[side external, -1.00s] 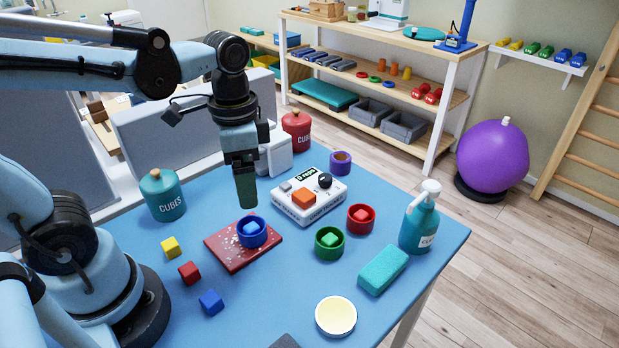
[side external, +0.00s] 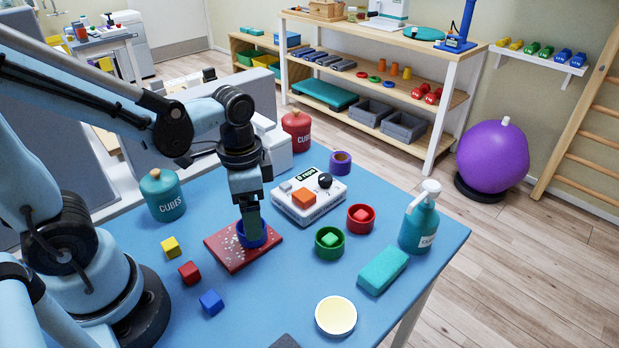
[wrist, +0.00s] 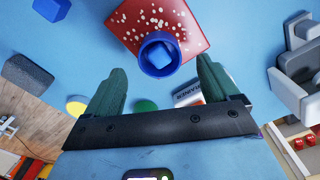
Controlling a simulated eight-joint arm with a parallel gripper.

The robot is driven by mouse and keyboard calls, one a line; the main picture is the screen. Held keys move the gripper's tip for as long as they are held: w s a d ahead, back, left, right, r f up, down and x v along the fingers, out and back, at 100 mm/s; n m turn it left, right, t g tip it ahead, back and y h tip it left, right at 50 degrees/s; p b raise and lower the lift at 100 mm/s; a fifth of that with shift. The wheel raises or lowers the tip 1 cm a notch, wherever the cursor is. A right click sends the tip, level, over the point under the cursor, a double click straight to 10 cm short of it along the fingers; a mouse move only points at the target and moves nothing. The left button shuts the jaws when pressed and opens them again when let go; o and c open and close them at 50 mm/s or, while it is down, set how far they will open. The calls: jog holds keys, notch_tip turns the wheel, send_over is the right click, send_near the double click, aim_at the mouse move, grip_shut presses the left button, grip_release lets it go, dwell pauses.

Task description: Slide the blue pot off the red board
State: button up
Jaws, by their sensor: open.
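The red board (side external: 225,252), speckled white, lies on the blue table at the middle. The blue pot (side external: 264,239) stands upright on its right part, partly hidden by my gripper (side external: 251,232). In the wrist view the pot (wrist: 146,66) sits near one edge of the board (wrist: 125,20), with a blue-looking cube (wrist: 161,54) inside it. My gripper is open and points down at the pot. In the wrist view its two fingers are on either side of the pot, with gaps to both. I cannot tell how far down the fingertips reach.
A white control box (side external: 309,203) stands behind the board. A green pot (side external: 329,242) and red pot (side external: 361,217) are to the right. Yellow (side external: 171,247), red (side external: 189,272) and blue (side external: 211,302) cubes lie front left.

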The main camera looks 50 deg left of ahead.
jog(key=shift+f, duration=2.3)
jog(key=c, duration=1.1)
jog(key=shift+d, duration=0.1)
jog(key=shift+c, duration=0.2)
